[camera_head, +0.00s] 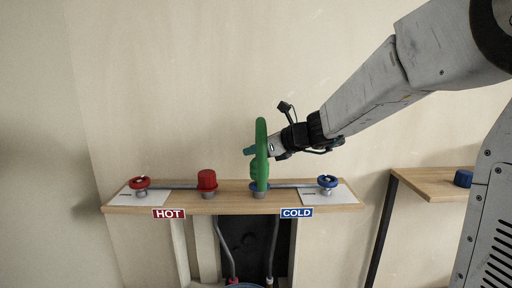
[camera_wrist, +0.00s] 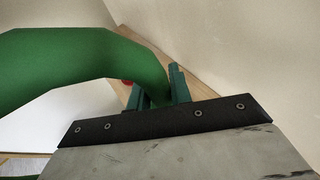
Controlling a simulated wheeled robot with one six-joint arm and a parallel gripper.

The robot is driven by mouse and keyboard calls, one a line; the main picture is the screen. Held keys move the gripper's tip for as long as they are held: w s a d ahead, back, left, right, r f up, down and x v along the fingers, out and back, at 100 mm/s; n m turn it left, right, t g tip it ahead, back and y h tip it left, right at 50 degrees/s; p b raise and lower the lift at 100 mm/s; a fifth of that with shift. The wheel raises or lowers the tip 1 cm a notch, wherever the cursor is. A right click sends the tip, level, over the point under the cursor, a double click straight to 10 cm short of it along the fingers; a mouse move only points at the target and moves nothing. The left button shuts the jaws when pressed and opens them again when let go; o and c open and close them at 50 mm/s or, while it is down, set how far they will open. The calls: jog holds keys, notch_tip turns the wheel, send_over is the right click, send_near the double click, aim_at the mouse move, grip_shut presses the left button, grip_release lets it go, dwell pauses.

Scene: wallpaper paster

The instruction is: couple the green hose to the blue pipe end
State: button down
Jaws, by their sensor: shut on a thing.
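My gripper (camera_head: 250,151) is shut on the hose from the right, a little above the shelf. In the wrist view the hose (camera_wrist: 70,65) arches to the left, and my gripper's fingers (camera_wrist: 155,94) close around its end. The pipe end is hidden in the wrist view.
The shelf (camera_head: 235,205) carries a blue valve (camera_head: 327,182), a red valve (camera_head: 139,183) and a red cap (camera_head: 207,180). HOT (camera_head: 168,214) and COLD (camera_head: 297,213) labels mark its front. A second shelf (camera_head: 432,183) at the right holds a blue cap (camera_head: 463,178).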

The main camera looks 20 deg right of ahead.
jog(key=shift+f, duration=1.25)
jog(key=c, duration=1.2)
grip_release()
jog(key=v, duration=0.8)
